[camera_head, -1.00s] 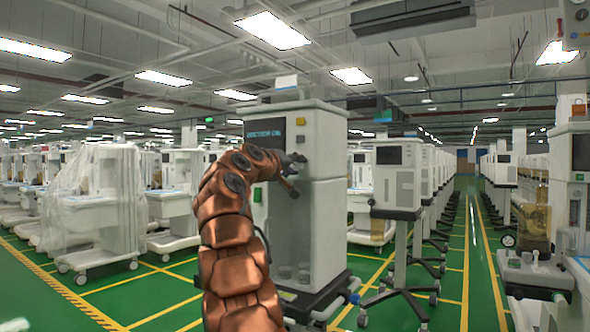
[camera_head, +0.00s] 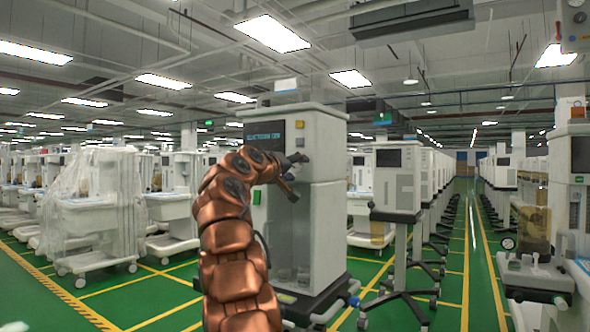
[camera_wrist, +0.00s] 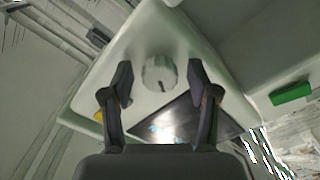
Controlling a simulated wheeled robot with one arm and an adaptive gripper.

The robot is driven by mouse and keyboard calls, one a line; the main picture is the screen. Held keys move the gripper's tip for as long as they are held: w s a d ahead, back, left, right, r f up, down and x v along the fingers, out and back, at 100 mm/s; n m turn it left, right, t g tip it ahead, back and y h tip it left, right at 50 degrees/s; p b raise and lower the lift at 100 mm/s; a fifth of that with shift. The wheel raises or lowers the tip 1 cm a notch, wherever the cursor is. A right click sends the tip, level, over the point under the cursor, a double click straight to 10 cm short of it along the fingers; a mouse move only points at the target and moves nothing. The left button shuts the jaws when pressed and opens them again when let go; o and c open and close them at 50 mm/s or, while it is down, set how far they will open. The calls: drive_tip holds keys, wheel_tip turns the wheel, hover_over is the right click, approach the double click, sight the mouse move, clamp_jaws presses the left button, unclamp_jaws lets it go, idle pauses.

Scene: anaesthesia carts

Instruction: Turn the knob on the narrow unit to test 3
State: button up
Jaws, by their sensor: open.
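The narrow unit (camera_head: 322,150) is a tall white cabinet at the centre of the head view, with a dark screen at its upper front. In the wrist view its knob (camera_wrist: 159,73) is a round, pale dial with a dark mark at its lower edge. My gripper (camera_wrist: 160,78) is open, with one finger on each side of the knob and a visible gap to each. In the head view my gripper (camera_head: 293,173) is at the unit's front, just below the screen, and the knob is hidden there. No test labels are readable.
The unit's dark screen (camera_wrist: 185,120) lies beside the knob. A yellow button (camera_head: 299,124) and a green block (camera_head: 256,197) are on the unit's front. A monitor on a wheeled stand (camera_head: 397,180) is close on the right. A plastic-covered cart (camera_head: 98,205) stands left, with green floor between.

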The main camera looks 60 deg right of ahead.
drive_tip(key=shift+a, duration=0.2)
drive_tip(key=shift+a+r, duration=0.15)
drive_tip(key=shift+a, duration=0.85)
drive_tip(key=a, duration=0.9)
drive_tip(key=shift+s+a, duration=0.25)
drive_tip(key=shift+a, duration=0.1)
drive_tip(key=shift+p, duration=0.35)
